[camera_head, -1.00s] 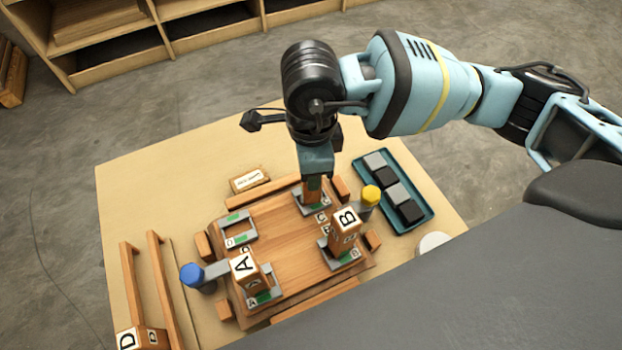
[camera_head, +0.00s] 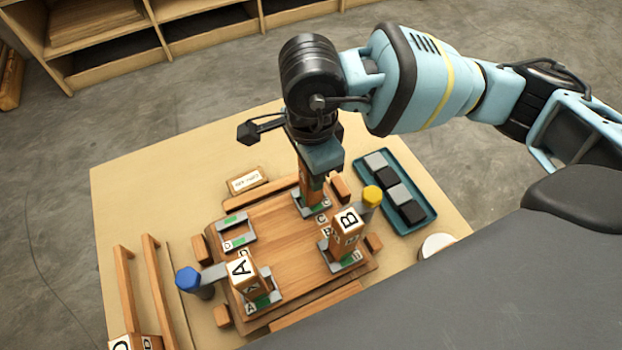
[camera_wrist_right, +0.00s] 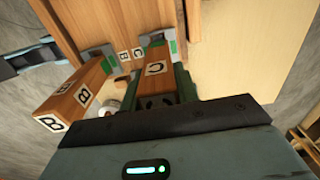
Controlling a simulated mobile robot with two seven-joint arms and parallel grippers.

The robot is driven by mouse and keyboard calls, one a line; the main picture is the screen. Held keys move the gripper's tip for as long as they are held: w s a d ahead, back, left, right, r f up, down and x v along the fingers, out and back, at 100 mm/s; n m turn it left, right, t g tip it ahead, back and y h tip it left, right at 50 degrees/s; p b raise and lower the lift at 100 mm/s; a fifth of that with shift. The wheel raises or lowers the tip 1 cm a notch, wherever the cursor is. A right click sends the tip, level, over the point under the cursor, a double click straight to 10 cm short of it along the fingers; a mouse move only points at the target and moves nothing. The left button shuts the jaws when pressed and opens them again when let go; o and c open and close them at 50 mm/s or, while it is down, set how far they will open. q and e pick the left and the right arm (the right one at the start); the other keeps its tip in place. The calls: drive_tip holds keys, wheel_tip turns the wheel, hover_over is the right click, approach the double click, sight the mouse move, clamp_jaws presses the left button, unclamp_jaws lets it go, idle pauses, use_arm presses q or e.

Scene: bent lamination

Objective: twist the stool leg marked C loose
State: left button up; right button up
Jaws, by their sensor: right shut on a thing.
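The wooden stool seat (camera_head: 285,236) lies flat on the table, with metal corner brackets marked green. Leg C (camera_head: 311,188) stands in the far bracket, marked C. My right gripper (camera_head: 315,168) is shut on its upper part from above and hides its top. In the right wrist view, leg C (camera_wrist_right: 156,68) shows its letter between the jaws of the right gripper (camera_wrist_right: 172,92). Leg B (camera_head: 345,232) and leg A (camera_head: 243,272) stand in their brackets. Leg D (camera_head: 135,343) lies apart at the lower left, cut by the frame edge. My left gripper is out of view.
A blue-knobbed clamp (camera_head: 188,279) is beside leg A, and a yellow knob (camera_head: 372,196) is beside leg B. A teal tray (camera_head: 425,222) with grey and black blocks stands at the right. Two wooden rails (camera_head: 160,290) lie at the left. The table's far left is clear.

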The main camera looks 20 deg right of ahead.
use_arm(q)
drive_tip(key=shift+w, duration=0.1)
use_arm(e)
drive_tip(key=o, duration=1.7)
drive_tip(key=shift+c, duration=0.2)
drive_tip(key=shift+r+p, duration=1)
drive_tip(key=shift+r, duration=0.5)
drive_tip(key=shift+r+p, duration=0.45)
drive_tip(key=shift+r, duration=0.3)
drive_tip(key=shift+r+p, duration=0.8)
drive_tip(key=shift+r, duration=0.4)
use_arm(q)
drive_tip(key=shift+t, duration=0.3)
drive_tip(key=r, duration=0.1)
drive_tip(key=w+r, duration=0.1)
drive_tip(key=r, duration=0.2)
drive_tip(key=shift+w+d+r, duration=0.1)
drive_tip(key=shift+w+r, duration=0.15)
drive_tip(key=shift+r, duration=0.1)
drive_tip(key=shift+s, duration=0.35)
